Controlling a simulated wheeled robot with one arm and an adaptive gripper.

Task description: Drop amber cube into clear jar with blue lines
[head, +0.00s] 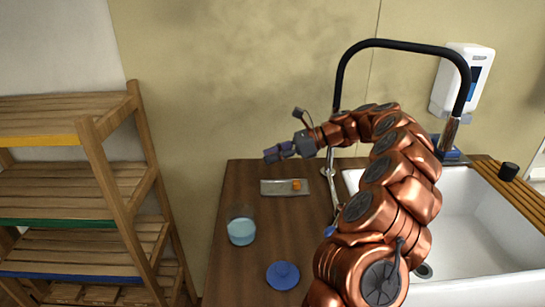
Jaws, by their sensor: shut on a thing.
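A small orange-amber block (296,185), which looks like the amber cube, sits on a shallow grey tray (270,188) at the back of the brown counter. A clear jar (241,228), pale blue in its lower part, stands nearer on the counter's left side; its blue lines cannot be made out. A round blue lid with a knob (283,275) lies apart in front of the jar. My gripper (271,154) points left, above and behind the tray in the picture, apart from the block and jar. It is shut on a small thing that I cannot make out.
A white sink (475,235) with a black arched faucet (400,43) lies to the right, partly behind my arm. A wooden shelf rack (75,180) stands left, past a gap. The brown counter (290,230) is clear between tray and lid.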

